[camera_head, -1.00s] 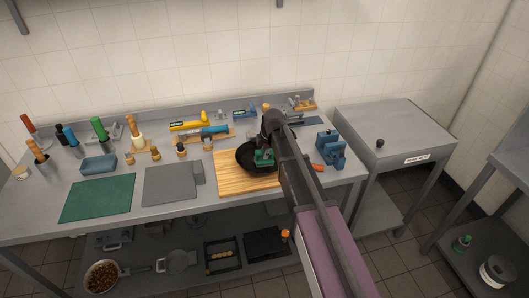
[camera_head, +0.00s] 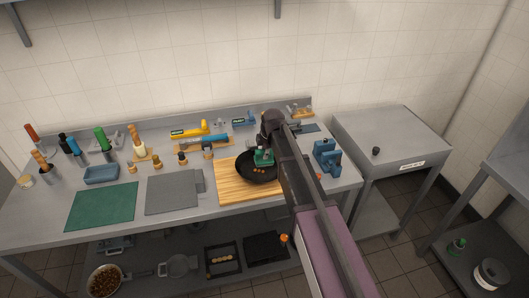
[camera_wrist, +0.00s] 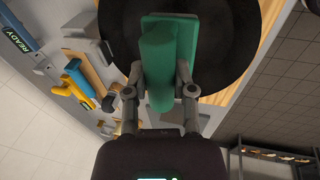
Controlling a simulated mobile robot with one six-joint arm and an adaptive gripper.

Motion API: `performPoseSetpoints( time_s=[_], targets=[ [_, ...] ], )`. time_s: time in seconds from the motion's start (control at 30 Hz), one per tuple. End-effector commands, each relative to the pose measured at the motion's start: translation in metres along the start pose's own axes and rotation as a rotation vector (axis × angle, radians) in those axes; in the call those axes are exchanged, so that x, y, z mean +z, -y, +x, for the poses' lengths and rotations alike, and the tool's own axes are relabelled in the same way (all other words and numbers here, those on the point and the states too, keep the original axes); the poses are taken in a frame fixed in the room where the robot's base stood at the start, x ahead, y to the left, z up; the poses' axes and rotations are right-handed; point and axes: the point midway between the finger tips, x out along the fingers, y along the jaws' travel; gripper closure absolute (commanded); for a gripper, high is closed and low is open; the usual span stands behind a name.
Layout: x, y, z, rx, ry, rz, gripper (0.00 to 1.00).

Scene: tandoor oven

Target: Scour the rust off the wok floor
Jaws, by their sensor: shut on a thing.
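The black wok (camera_head: 245,178) sits on the wooden board (camera_head: 228,190). My gripper (camera_wrist: 160,82) is shut on a green scourer with a block-shaped handle (camera_wrist: 165,58). In the head view the green scourer (camera_head: 264,157) is inside the wok toward its back side. I cannot tell whether it touches the floor. In the wrist view the wok (camera_wrist: 225,50) shows dark behind the scourer, which hides part of its floor. My arm covers the wok's right side in the head view.
A blue device (camera_head: 327,156) stands right of the board. A grey mat (camera_head: 172,194) and a green mat (camera_head: 103,205) lie to the left. Yellow (camera_head: 198,130) and blue (camera_head: 205,140) tools lie behind the board. Several small pots and brush holders line the back left.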

Motion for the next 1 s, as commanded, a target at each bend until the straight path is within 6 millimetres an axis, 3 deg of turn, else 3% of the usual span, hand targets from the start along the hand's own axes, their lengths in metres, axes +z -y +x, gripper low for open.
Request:
performPoseSetpoints(
  time_s=[0.53,1.0],
  targets=[
    [0.000,0.001,0.002,0.000,0.000,0.000,1.00],
    [0.000,0.007,0.026,0.000,0.000,0.000,1.00]
  ],
)
